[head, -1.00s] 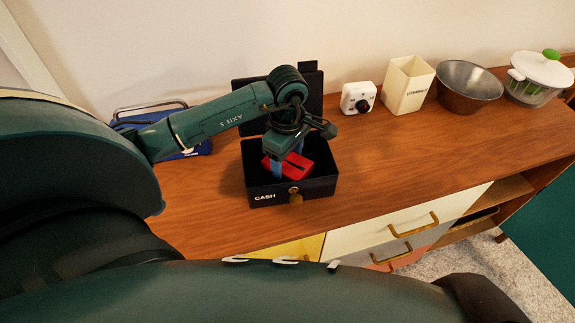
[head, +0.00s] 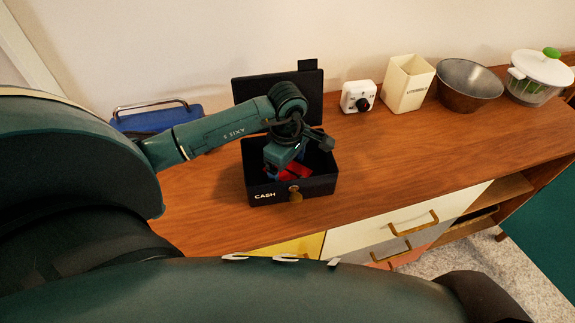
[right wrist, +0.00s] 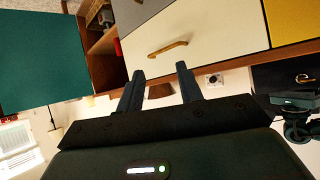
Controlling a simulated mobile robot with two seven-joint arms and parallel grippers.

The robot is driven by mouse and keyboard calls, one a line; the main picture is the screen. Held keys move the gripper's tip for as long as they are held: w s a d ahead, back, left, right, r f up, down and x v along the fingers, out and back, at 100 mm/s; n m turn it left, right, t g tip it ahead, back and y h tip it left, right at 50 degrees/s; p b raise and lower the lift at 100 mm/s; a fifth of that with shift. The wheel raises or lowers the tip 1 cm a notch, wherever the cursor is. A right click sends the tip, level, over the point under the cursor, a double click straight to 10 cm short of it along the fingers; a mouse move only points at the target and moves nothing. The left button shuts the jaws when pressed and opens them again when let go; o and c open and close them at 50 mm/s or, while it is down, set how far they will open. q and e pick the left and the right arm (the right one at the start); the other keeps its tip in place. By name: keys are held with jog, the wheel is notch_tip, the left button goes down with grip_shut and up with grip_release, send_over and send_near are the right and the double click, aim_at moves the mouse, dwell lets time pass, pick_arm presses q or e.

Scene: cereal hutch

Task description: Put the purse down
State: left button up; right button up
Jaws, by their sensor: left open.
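The red purse (head: 296,172) is inside the black cash box (head: 318,186), low between its walls. My left gripper (head: 285,168) reaches down into the box right at the purse. Its jaws are open, and its wrist hides much of the purse. I cannot tell whether the fingers still touch it. The box's lid (head: 250,90) stands open at the back. My right gripper (right wrist: 160,72) is open and empty in the right wrist view, away from the purse, with drawer fronts beyond it.
A blue case with a metal handle (head: 185,112) lies left of the box. A white timer-like device (head: 358,97), cream utensil holder (head: 408,85), metal bowl (head: 468,85) and salad spinner (head: 540,75) stand along the back right. The wooden top (head: 400,150) before them is clear.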

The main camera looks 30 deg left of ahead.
pick_arm(q)
jog(key=shift+r, duration=0.1)
notch_tip(320, 180, up, 12)
jog(key=shift+b, duration=0.45)
pick_arm(e)
jog(key=shift+a, duration=0.15)
jog(key=shift+f, duration=0.1)
